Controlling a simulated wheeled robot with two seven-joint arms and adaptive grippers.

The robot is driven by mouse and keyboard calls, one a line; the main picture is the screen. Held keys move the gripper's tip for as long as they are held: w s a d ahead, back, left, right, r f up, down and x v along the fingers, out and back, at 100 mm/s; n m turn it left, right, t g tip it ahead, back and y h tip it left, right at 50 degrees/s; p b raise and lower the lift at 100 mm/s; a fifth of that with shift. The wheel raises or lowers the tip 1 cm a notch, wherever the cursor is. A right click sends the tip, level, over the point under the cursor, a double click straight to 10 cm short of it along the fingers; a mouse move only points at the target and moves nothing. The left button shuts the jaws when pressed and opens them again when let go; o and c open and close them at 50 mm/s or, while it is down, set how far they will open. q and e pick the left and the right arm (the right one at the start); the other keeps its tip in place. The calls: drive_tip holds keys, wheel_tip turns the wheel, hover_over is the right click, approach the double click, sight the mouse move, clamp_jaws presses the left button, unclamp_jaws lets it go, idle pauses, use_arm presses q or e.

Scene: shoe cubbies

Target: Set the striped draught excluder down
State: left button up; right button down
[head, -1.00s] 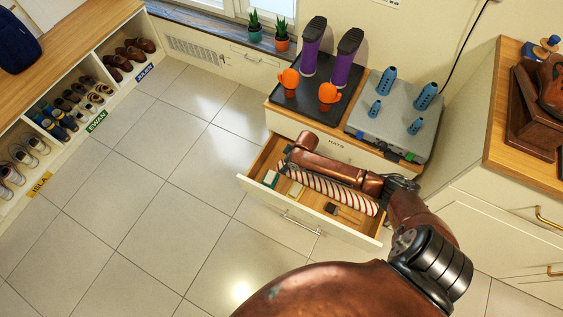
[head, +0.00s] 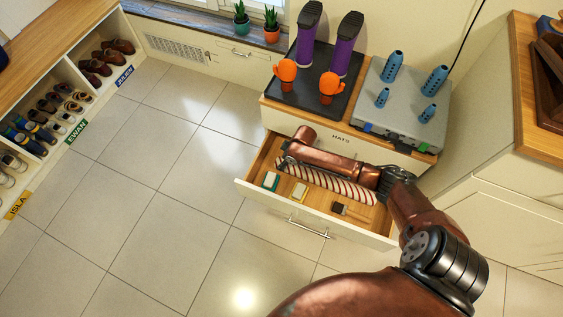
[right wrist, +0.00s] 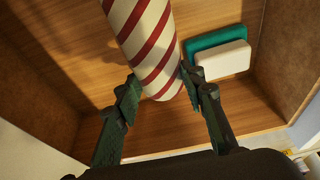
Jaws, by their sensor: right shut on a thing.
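The red-and-white striped draught excluder (head: 335,184) lies lengthwise in or just above the open drawer (head: 290,211) under the HATS label. My right arm reaches over it in the head view and partly covers its back side. My right gripper (head: 284,161) is at the excluder's left end, inside the drawer. In the right wrist view the fingers (right wrist: 163,98) are on either side of the excluder's end (right wrist: 150,45), shut on it. Whether its underside rests on the drawer floor cannot be told. My left gripper is not in view.
A green-and-white block (head: 270,180), a yellow-and-white block (head: 299,191) and a dark brush (head: 343,208) lie along the drawer's front. A wooden-topped cabinet (head: 520,160) is at the right.

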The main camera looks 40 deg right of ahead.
drive_tip(key=shift+f, duration=0.75)
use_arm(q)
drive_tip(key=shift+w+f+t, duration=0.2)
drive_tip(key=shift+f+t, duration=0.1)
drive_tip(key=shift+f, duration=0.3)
use_arm(e)
drive_tip(key=shift+r, duration=0.1)
drive_tip(key=c, duration=1.5)
unclamp_jaws()
drive_tip(key=shift+c, duration=0.2)
drive_tip(key=shift+s+d+r, duration=0.1)
drive_tip(key=shift+r, duration=0.35)
drive_tip(key=p+v, duration=0.2)
drive_tip(key=v, duration=0.1)
drive_tip(key=shift+r, duration=0.35)
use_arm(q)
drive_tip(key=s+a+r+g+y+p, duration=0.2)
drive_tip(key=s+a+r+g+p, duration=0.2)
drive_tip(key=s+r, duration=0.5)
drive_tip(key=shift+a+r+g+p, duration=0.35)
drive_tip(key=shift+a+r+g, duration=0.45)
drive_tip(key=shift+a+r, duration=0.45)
use_arm(e)
drive_tip(key=a+v, duration=0.1)
drive_tip(key=v, duration=0.6)
drive_tip(key=shift+s+d, duration=0.25)
drive_tip(key=shift+d, duration=0.25)
